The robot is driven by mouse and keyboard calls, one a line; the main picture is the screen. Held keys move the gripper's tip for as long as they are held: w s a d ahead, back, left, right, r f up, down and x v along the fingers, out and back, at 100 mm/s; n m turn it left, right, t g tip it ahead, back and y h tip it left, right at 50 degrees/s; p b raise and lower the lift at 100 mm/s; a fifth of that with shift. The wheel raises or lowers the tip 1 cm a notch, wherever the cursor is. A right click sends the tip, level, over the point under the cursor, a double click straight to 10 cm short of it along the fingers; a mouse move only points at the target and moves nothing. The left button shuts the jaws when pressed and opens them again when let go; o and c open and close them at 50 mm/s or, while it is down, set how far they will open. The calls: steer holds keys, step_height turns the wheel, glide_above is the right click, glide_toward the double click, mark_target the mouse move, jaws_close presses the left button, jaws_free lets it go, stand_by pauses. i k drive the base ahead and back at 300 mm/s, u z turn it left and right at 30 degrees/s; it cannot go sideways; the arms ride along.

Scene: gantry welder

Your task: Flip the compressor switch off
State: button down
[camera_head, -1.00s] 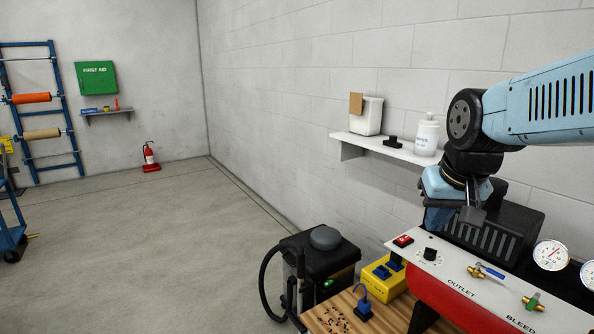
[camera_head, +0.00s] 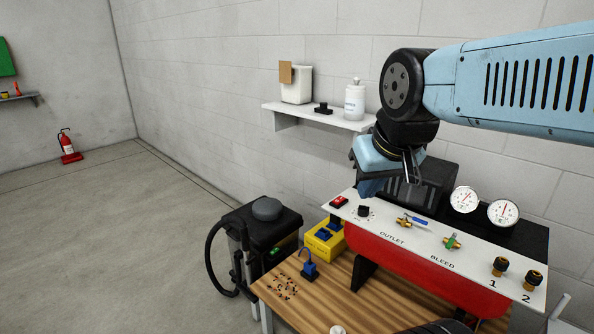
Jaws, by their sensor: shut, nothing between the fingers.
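The compressor (camera_head: 425,271) has a red tank under a white sloping panel and stands on a wooden bench. A red rocker switch (camera_head: 339,202) sits at the panel's left end, with a black knob (camera_head: 364,210) just right of it. Which way the rocker is tipped is too small to tell. My gripper (camera_head: 411,176) hangs from the blue arm above and behind the panel's left part, up and right of the switch. Its dark fingers are shut, with nothing held, and appear clear of the switch.
The panel also carries outlet and bleed valves (camera_head: 452,241), two gauges (camera_head: 503,212) and two brass fittings. A yellow box (camera_head: 324,240) and blue plug (camera_head: 309,269) are left of the compressor. A black vacuum (camera_head: 262,233) stands beyond the bench (camera_head: 330,295). A wall shelf (camera_head: 318,118) is behind.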

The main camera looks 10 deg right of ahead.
mark_target(340, 199)
steer(key=k, duration=1.35)
steer(key=u, duration=0.35)
steer(key=i, duration=1.95)
steer(key=z, duration=0.5)
